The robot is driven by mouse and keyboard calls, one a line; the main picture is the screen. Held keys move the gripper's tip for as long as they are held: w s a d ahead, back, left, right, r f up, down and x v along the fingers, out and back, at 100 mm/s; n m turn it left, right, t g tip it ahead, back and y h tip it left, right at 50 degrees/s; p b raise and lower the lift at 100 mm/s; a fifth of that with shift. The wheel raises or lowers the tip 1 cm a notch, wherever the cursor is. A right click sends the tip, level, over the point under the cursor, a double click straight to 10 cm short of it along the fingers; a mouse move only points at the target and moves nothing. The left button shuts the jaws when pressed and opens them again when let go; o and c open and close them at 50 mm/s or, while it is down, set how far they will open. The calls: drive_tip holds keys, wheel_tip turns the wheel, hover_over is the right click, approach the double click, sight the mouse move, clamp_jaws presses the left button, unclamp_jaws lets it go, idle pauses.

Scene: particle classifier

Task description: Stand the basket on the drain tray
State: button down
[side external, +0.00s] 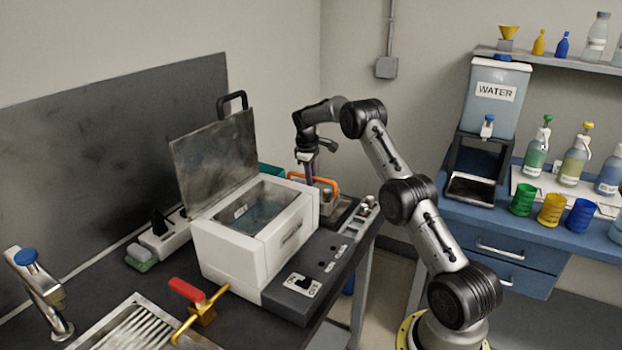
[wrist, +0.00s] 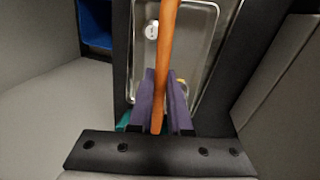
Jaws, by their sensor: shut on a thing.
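The basket (side external: 327,195) is small and has an orange handle (side external: 322,181). It is beyond the right end of the white bath, low by a dark tray; I cannot tell whether it touches it. My gripper (side external: 308,177) points down over it, with purple fingers shut on the handle. In the wrist view the orange handle (wrist: 166,60) runs between the purple fingers of my gripper (wrist: 163,85). A ribbed metal tray (side external: 140,325), which looks like the drain tray, is at the front left, cut off by the frame edge.
The white bath (side external: 240,256) stands between the basket and the ribbed tray, its lid (side external: 215,160) raised. A brass valve with a red handle (side external: 187,290) and a blue-topped tap (side external: 38,275) rise beside the ribbed tray. A white power strip (side external: 165,238) lies behind.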

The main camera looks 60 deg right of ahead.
drive_tip(key=c, duration=0.8)
unclamp_jaws()
drive_tip(key=shift+f, duration=0.1)
